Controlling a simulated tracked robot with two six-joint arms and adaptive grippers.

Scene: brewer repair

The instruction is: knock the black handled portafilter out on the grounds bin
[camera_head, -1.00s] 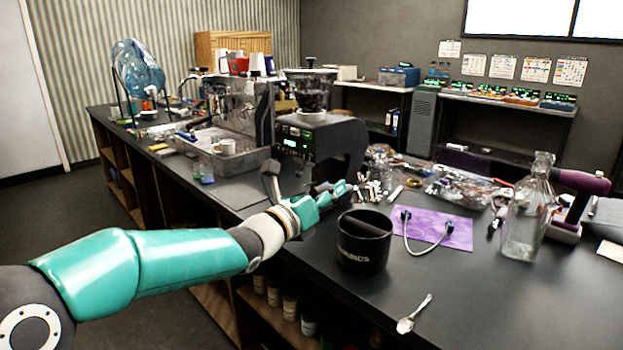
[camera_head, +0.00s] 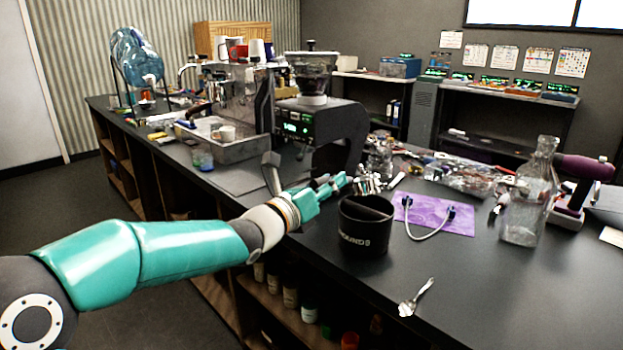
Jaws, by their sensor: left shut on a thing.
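The black grounds bin (camera_head: 364,237), with pale lettering on its side and a bar across its open top, stands upright near the counter's front edge. My left gripper (camera_head: 343,182) is just behind and left of the bin's rim, above the counter. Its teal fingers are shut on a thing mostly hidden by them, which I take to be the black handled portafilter. Silvery metal shows just past the fingertips, but I cannot tell whether it is the portafilter or clutter behind. The right gripper is not in view.
A grinder (camera_head: 320,130) and an espresso machine (camera_head: 228,105) stand behind the gripper. The counter's front right is largely clear.

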